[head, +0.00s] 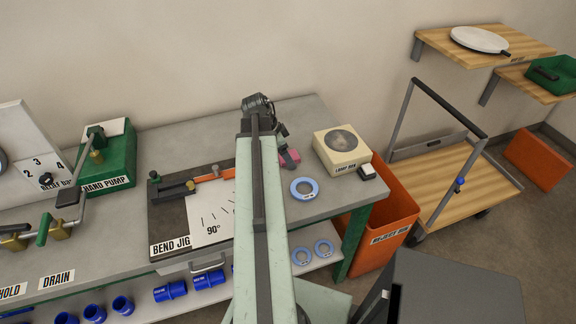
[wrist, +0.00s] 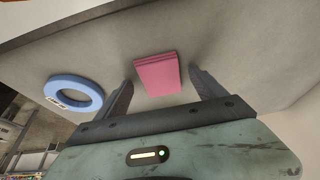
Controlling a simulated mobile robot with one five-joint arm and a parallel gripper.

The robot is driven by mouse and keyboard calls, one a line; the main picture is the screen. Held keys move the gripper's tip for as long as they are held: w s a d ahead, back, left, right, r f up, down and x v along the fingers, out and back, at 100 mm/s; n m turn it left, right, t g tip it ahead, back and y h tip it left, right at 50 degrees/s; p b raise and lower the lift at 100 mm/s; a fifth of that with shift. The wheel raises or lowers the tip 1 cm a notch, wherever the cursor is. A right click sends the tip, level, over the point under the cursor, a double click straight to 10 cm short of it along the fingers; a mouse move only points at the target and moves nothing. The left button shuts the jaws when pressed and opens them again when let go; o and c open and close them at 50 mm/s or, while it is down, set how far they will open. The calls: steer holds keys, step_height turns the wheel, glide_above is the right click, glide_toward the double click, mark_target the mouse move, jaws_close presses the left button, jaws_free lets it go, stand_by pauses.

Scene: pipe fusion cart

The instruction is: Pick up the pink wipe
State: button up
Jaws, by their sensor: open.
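The pink wipe (wrist: 158,75) is a small folded pink stack lying flat on the grey bench top. In the wrist view it sits just beyond my gripper (wrist: 160,88), roughly centred between the two dark fingers. The fingers are apart with nothing held between them. In the head view the pink wipe (head: 292,157) is partly hidden behind my gripper (head: 288,158), which hangs over it at the bench's right part. I cannot tell the exact height of the fingers above the bench.
A blue ring (head: 304,188) lies near the wipe, and a cream lamp box (head: 342,150) stands to its right. The bend jig (head: 170,222) is left of my arm. An orange reject bin (head: 385,235) stands past the bench's right edge.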

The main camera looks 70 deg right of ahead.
steer(key=c, duration=1.4)
step_height(320, 180, up, 10)
steer(key=p, duration=1)
